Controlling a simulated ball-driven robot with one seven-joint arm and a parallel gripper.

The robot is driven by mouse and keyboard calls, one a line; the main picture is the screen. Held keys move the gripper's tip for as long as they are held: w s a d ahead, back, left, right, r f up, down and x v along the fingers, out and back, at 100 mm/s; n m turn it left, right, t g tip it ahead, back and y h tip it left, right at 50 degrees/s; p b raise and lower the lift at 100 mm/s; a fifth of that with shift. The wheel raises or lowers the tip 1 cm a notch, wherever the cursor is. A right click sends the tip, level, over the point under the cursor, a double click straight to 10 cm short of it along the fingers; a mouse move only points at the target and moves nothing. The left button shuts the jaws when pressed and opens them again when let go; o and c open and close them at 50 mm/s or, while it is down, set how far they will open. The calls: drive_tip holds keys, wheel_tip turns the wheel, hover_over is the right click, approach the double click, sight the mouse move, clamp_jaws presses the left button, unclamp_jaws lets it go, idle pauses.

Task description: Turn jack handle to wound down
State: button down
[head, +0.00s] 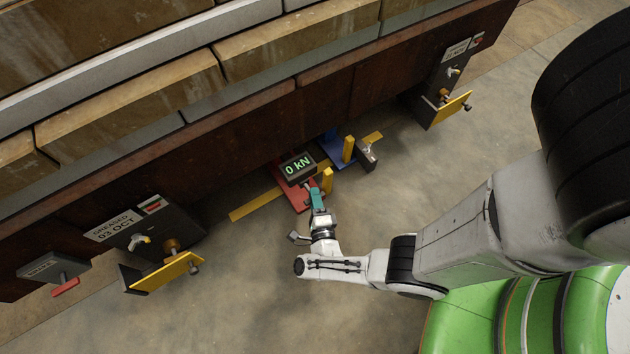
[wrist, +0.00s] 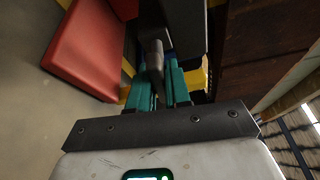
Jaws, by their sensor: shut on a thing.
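A red jack (head: 287,196) sits on the floor at the foot of the dark brown beam, with a dark display box (head: 298,167) reading "0 kN" above it. Its red body also shows at the upper left of the wrist view (wrist: 88,48). My gripper (head: 316,190) reaches in beside the display box. In the wrist view its teal fingers (wrist: 158,80) are shut on the grey jack handle (wrist: 154,58), a short rounded bar. The head view mostly hides the handle behind the fingers. The handle's far end is hard to make out.
A yellow post (head: 327,180) stands close right of my gripper. A blue jack (head: 329,150) with another yellow post (head: 348,149) lies beyond it. Yellow-edged brackets hang at left (head: 165,272) and right (head: 452,108). The concrete floor below left is clear.

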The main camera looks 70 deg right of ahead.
drive_tip(key=shift+f+n+h, duration=0.1)
drive_tip(key=shift+n+h, duration=0.2)
drive_tip(key=shift+n, duration=0.4)
drive_tip(key=c, duration=1.1)
unclamp_jaws()
drive_tip(key=v, duration=1)
drive_tip(key=shift+s+a, duration=0.25)
drive_tip(key=shift+a, duration=0.05)
